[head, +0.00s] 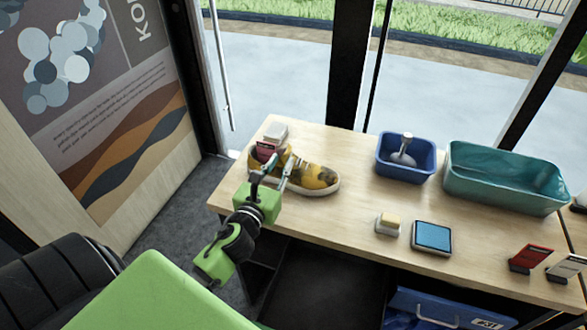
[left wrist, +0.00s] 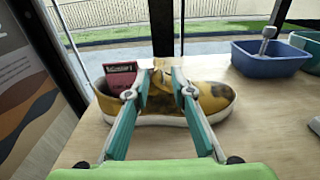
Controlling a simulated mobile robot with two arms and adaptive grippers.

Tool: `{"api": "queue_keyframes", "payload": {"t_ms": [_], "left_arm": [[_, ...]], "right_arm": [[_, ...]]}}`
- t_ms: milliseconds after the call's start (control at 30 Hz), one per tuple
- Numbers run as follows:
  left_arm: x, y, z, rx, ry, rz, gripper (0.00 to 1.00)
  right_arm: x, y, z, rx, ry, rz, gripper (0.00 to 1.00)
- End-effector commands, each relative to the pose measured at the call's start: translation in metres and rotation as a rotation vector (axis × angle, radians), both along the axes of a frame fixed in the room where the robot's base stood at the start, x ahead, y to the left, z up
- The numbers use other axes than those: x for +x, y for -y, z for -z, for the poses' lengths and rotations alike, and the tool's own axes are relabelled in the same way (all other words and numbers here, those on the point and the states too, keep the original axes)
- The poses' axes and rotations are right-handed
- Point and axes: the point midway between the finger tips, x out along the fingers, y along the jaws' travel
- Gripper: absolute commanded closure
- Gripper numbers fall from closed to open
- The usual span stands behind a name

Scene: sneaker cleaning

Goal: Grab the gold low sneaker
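The gold low sneaker (head: 316,177), yellow-gold with dark patches and a pale sole, sits upright at the left end of the wooden table, toe to the right. My left gripper (head: 272,166) is at its heel and ankle part, fingers apart. In the left wrist view the sneaker (left wrist: 212,97) lies across the picture, and the two teal fingers of my left gripper (left wrist: 161,76) reach over its near side toward the ankle opening. Part of the sneaker shows between the fingers. I cannot tell whether the fingertips touch it. My right gripper is not in view.
A dark red card (head: 264,149) stands by the heel, with a white block (head: 276,132) behind. A blue bin (head: 405,166) with a brush and a teal tub (head: 505,180) stand right. A yellow-topped block (head: 389,223) and blue pad (head: 432,237) lie in front. Bare table lies between.

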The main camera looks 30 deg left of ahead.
Motion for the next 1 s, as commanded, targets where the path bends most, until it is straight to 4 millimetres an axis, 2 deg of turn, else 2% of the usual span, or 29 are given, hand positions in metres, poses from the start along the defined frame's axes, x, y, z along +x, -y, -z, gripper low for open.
{"api": "queue_keyframes", "payload": {"t_ms": [133, 300, 400, 633, 933, 967, 1000], "left_arm": [[0.015, -0.004, 0.001, 0.001, -0.001, -0.001, 0.78], [0.024, -0.006, 0.001, -0.001, -0.001, -0.001, 0.78], [0.037, -0.01, 0.0, -0.003, 0.0, -0.002, 0.78], [0.063, -0.017, 0.004, -0.001, -0.002, -0.001, 0.78], [0.067, -0.018, 0.006, -0.001, -0.002, 0.0, 0.78], [0.067, -0.018, 0.006, -0.001, -0.002, 0.0, 0.83], [0.067, -0.018, 0.006, -0.001, -0.002, 0.0, 0.93]], "right_arm": [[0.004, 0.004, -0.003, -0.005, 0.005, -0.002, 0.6], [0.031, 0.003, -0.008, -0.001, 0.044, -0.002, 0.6], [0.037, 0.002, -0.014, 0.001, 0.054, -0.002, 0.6], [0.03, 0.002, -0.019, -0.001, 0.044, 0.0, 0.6], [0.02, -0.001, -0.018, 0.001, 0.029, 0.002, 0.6], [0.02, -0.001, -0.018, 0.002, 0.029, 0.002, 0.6], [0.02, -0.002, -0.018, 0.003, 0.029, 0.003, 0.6]]}}
